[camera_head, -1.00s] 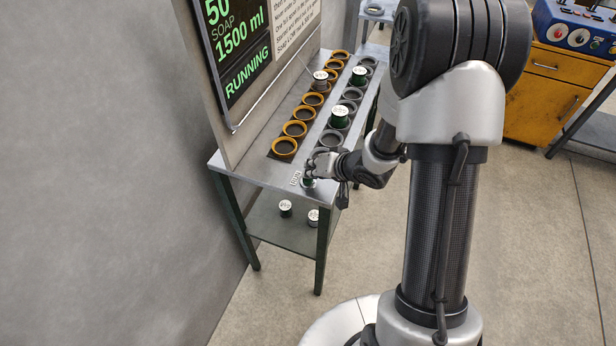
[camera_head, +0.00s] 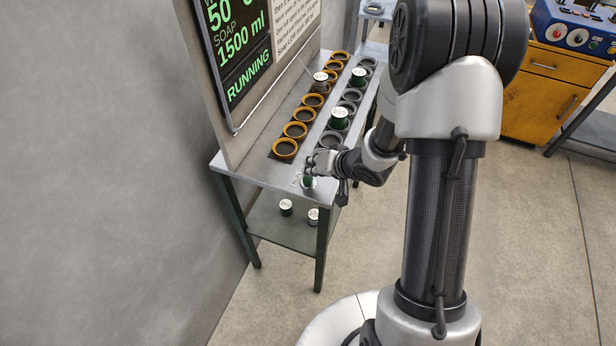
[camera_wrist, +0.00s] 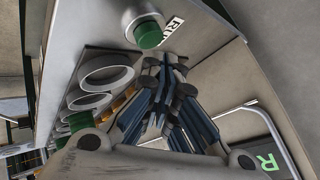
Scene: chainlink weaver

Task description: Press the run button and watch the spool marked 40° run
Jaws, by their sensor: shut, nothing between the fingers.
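The green run button (camera_head: 308,181) sits in a round metal collar at the near corner of the table, beside its RUN label (camera_head: 296,179). In the wrist view the button (camera_wrist: 149,36) and label (camera_wrist: 172,26) are close past my fingertips. My gripper (camera_head: 312,164) is shut and empty just behind the button; in the wrist view my fingertips (camera_wrist: 170,62) look apart from it. The display (camera_head: 240,55) shows 50, SOAP, 1500 ml and RUNNING in green. Spools stand in the rings: one in the orange row (camera_head: 321,78), two green ones (camera_head: 339,118) (camera_head: 358,76) in the grey row. Their marks are unreadable.
The table (camera_head: 245,168) has a row of orange rings (camera_head: 284,149) and a row of grey rings (camera_head: 330,141). Two spools (camera_head: 286,207) (camera_head: 313,216) stand on the lower shelf. A panel rises behind the rings. An orange cabinet (camera_head: 540,95) stands at the right.

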